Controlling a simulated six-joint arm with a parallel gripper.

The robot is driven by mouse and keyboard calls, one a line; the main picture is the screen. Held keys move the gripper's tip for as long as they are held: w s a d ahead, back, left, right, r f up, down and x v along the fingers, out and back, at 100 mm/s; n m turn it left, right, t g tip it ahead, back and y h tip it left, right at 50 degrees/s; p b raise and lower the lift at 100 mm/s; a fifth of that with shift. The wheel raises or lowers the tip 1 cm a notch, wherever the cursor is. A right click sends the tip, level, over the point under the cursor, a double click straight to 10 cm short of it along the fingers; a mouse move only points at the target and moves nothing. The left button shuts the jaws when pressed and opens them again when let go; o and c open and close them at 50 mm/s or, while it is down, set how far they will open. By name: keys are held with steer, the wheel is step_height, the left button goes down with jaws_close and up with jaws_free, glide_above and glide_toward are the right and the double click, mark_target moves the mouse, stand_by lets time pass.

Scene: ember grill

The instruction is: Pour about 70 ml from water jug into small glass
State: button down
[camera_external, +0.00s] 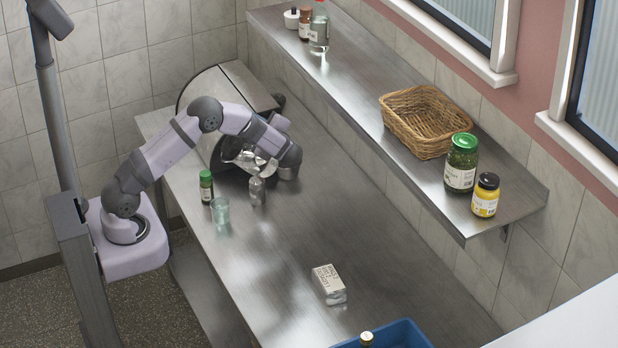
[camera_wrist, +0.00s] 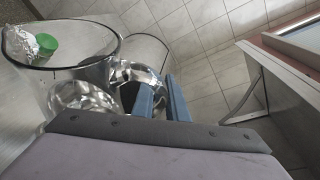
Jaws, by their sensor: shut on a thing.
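My gripper (camera_external: 270,158) is at the far end of the counter, shut on the water jug (camera_external: 246,157), which looks clear, shiny and tilted in the external view. In the wrist view, my blue fingers (camera_wrist: 156,92) stand over a shiny, glassy surface (camera_wrist: 140,72) that seems to be the jug; their exact grip is hard to see. The small glass (camera_external: 220,212), a pale greenish tumbler, stands upright on the counter, left of and below the jug in the picture and apart from it. Water inside either cannot be made out.
A green-capped bottle (camera_external: 206,188) stands close behind the small glass. A small clear container (camera_external: 257,191) stands to its right. A slicer-like machine (camera_external: 215,95) is behind my gripper. A white box (camera_external: 328,280) and blue crate (camera_external: 400,334) are nearer; the counter between is clear.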

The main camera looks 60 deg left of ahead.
steer(key=shift+w+r, duration=0.2)
steer(key=shift+w+f, duration=0.1)
steer(key=shift+f, duration=0.05)
steer(key=shift+w+a+m+p, duration=0.1)
steer(key=shift+m+p, duration=0.3)
steer(key=shift+w, duration=0.1)
steer(key=shift+w+a+f+m+g+h+p, duration=0.15)
steer(key=shift+w+f+m+g, duration=0.1)
steer(key=shift+w+m, duration=0.15)
steer(key=shift+w+f+m+g+h+p, duration=0.15)
steer(key=shift+w+f+m+g, duration=0.15)
steer(key=shift+w, duration=0.1)
steer(key=w+f+m+g+h+b, duration=0.1)
steer(key=w+f+m+g+b, duration=0.1)
steer(key=w+f+m+b, duration=0.1)
steer(key=f+m+b, duration=0.1)
steer(key=f+b, duration=0.1)
steer(key=b, duration=0.1)
steer(key=shift+w+a+b, duration=0.25)
steer(key=shift+b, duration=0.05)
steer(key=shift+m+b, duration=0.3)
steer(key=shift+b, duration=0.2)
